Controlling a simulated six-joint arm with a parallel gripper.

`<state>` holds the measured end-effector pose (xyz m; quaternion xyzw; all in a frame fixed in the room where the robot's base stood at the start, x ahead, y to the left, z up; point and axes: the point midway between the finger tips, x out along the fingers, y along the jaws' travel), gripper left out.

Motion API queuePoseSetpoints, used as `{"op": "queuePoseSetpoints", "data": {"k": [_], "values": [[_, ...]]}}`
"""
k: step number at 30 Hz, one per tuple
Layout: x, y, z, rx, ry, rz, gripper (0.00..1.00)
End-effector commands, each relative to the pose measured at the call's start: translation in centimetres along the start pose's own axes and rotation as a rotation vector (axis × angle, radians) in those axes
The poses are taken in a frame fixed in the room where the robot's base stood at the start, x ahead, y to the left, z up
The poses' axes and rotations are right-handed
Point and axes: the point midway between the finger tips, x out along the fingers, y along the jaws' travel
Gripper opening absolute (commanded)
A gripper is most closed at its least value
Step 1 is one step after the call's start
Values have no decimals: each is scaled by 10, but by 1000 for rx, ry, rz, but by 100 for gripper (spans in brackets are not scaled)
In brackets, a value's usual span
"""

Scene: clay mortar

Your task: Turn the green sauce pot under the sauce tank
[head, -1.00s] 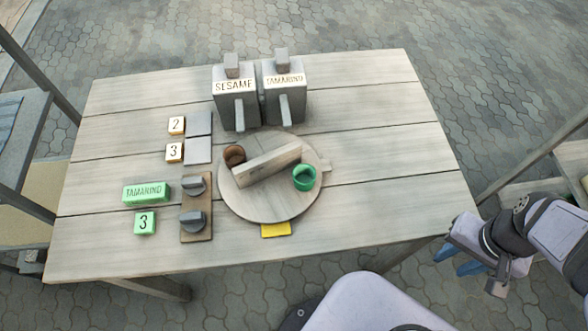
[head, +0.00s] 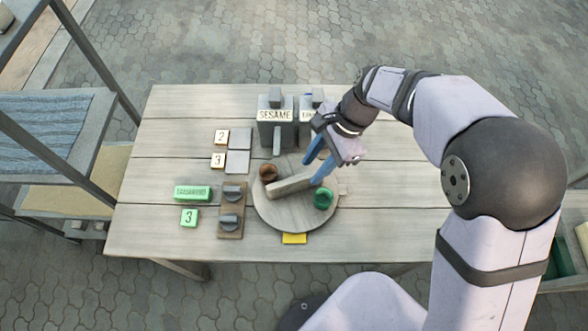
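The green sauce pot (head: 323,198) stands on the right part of a round wooden turntable (head: 285,217). A brown pot (head: 268,172) stands at its back left, and an upright wooden divider (head: 290,186) runs between the pots. The SESAME tank (head: 275,127) stands behind the turntable with its spout toward the front. The tank to its right (head: 305,128) is partly hidden by my arm. My gripper (head: 311,173) is above the turntable, near the divider's right end and behind the green pot. Its two blue fingers are apart, with nothing visibly held; contact with the divider cannot be told.
A green label (head: 192,193), its word blurred, and a green 3 tile (head: 189,218) lie at left. A board with two dark knobs (head: 230,222) is beside the turntable. A yellow patch (head: 294,239) is in front.

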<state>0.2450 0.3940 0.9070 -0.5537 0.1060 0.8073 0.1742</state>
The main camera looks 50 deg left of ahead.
Motion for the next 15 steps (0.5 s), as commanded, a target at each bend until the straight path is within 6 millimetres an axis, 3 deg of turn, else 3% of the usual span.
{"op": "queuePoseSetpoints", "data": {"k": [1, 4, 15], "values": [[1, -5, 11, 11, -9, 7, 33], [5, -9, 20, 29, -18, 12, 33], [23, -9, 22, 35, -21, 16, 33]]}}
